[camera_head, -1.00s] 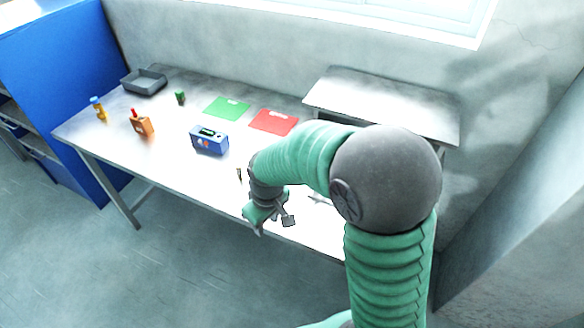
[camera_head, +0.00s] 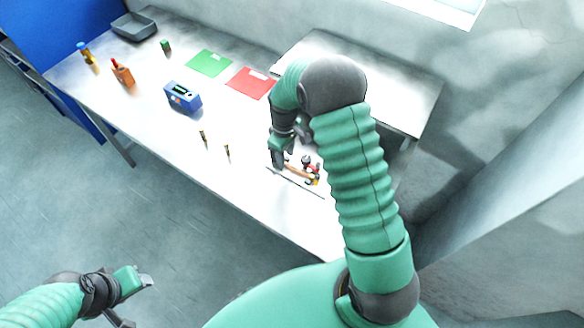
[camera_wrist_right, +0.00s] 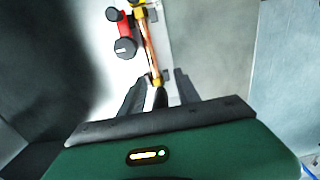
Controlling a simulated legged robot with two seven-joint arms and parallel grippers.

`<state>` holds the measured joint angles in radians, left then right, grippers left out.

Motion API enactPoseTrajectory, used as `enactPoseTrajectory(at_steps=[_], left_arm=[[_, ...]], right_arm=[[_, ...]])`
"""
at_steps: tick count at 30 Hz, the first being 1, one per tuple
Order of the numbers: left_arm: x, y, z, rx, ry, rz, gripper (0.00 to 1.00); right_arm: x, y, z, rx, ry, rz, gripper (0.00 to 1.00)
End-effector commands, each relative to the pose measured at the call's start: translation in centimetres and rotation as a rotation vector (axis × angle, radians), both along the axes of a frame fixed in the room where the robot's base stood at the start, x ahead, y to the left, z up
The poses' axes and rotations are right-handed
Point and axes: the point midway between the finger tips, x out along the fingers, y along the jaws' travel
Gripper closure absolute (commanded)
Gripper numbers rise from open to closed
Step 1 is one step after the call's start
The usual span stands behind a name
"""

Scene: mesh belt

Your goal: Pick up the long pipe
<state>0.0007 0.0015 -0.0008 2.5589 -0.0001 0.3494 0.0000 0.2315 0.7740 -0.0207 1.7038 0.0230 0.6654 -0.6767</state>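A thin orange-brown rod (camera_head: 297,172), which looks like the long pipe, lies on the table below my right gripper (camera_head: 287,155). In the right wrist view the rod (camera_wrist_right: 149,40) runs away from my right gripper (camera_wrist_right: 158,84), with its near end in line with the gap between the dark fingers. Those fingers are apart. I cannot tell whether they touch the rod. A red and black tool (camera_wrist_right: 125,30) lies beside it; its red part also shows in the head view (camera_head: 314,167). My left gripper (camera_head: 138,299) is open and empty, low at the left, off the table.
A thin grey line or bar (camera_head: 300,184) lies just in front of the rod. Two small dark upright pieces (camera_head: 203,135) (camera_head: 227,151) stand left of my right gripper. A blue box (camera_head: 183,97), a green sheet (camera_head: 209,63) and a red sheet (camera_head: 250,83) lie farther back.

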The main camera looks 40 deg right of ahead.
Motion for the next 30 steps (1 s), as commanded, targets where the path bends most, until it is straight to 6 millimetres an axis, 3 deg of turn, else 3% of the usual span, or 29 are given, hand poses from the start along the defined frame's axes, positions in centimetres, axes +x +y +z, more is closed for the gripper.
enactPoseTrajectory(at_steps=[10, 18, 27, 30], left_arm=[[0.0, 0.0, 1.7, -0.001, 0.000, -0.002, 0.48], [0.0, 0.0, 1.6, 0.000, 0.000, -0.001, 0.48], [0.0, 0.0, 1.6, 0.000, 0.000, -0.001, 0.48], [0.0, 0.0, 1.6, 0.000, 0.000, -0.001, 0.48]], right_arm=[[-0.3, -0.6, -5.0, 0.000, 0.001, -0.003, 0.61], [-0.2, -0.2, -5.5, -0.001, -0.002, -0.002, 0.62], [-0.3, -0.6, -5.5, 0.001, -0.003, -0.002, 1.00], [-0.3, -0.7, -5.5, 0.001, -0.002, -0.003, 1.00]])
